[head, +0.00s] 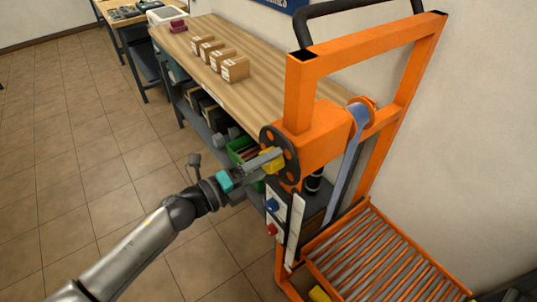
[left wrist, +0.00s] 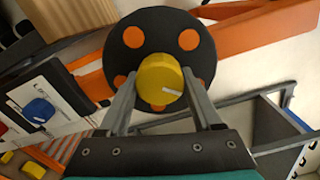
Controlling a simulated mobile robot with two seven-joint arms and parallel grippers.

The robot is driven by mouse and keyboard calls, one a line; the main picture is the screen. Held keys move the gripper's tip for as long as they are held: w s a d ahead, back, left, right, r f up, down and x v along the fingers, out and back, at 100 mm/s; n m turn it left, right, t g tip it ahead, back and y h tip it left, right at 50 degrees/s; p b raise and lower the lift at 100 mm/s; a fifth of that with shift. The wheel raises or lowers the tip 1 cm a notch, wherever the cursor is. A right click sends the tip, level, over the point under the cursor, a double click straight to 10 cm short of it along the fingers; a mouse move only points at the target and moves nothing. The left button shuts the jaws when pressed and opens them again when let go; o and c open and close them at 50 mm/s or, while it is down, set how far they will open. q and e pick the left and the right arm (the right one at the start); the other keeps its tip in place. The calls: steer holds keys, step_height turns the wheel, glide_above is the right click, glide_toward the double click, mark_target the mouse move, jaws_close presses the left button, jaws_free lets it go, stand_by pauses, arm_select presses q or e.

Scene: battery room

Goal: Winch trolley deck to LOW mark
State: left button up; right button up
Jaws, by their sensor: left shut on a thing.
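My left gripper (head: 266,160) is shut on the yellow handle knob (head: 273,166) of the winch. In the left wrist view the knob (left wrist: 160,72) sits between the two fingers, with a white line on its face. The knob stands on a black winch disc (head: 289,141) with orange spots, mounted on the orange trolley frame (head: 299,95). A grey strap (head: 346,165) runs down from the drum. The deck (head: 375,262) has metal rollers in an orange frame, low at the right. A white upright strip (head: 295,232) stands beside it; no LOW mark is readable. My right gripper is out of view.
A panel with a blue knob (head: 271,205) and a red knob (head: 270,229) is just below my gripper. A wooden workbench (head: 257,99) with several cardboard boxes stands behind. Tiled floor (head: 100,165) is clear at left.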

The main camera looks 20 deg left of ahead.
arm_select(q)
steer(key=shift+r+n+p, duration=0.1)
steer(key=shift+n+p, duration=1.2)
steer(key=shift+n, duration=1)
steer(key=o, duration=1.4)
steer(key=shift+s+a, duration=0.1)
steer(key=b+v, duration=0.1)
steer(key=v, duration=1.4)
